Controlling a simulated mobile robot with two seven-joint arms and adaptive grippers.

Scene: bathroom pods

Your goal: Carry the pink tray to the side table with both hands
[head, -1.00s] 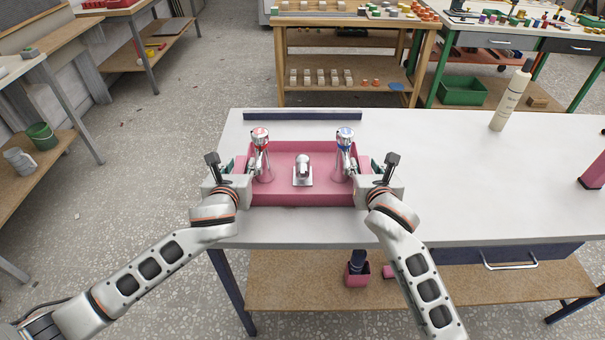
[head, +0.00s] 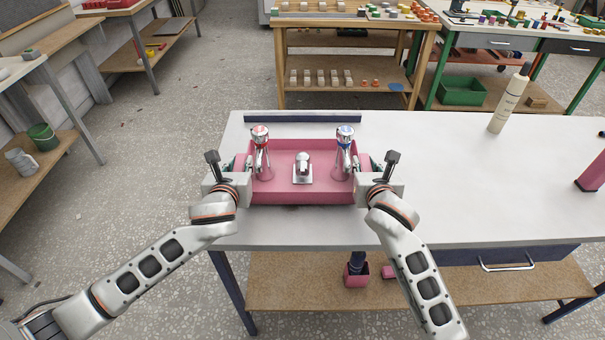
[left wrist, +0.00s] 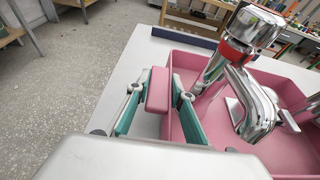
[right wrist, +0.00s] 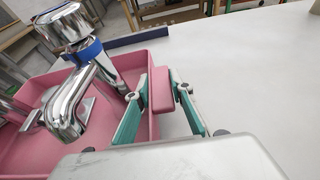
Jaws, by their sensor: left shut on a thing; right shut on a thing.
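The pink tray (head: 303,198) is level over the front left of the white worktop (head: 440,185). In it stand a red-ringed chrome tap (head: 262,160), a blue-ringed chrome tap (head: 345,160) and a small chrome fitting (head: 302,170). My left gripper (head: 241,166) is shut on the tray's left handle, a pink block (left wrist: 158,90) between green pads. My right gripper (head: 365,166) is shut on the right handle, which shows in the right wrist view (right wrist: 161,90). I cannot tell whether the tray's underside touches the worktop. Which table is the side table is unclear.
A dark blue bar (head: 302,118) lies at the worktop's back edge. A cream bottle (head: 508,102) stands back right and a pink object (head: 592,173) at the right edge. Wooden benches stand at left (head: 35,160) and behind (head: 350,50). Open floor (head: 130,160) lies to the left.

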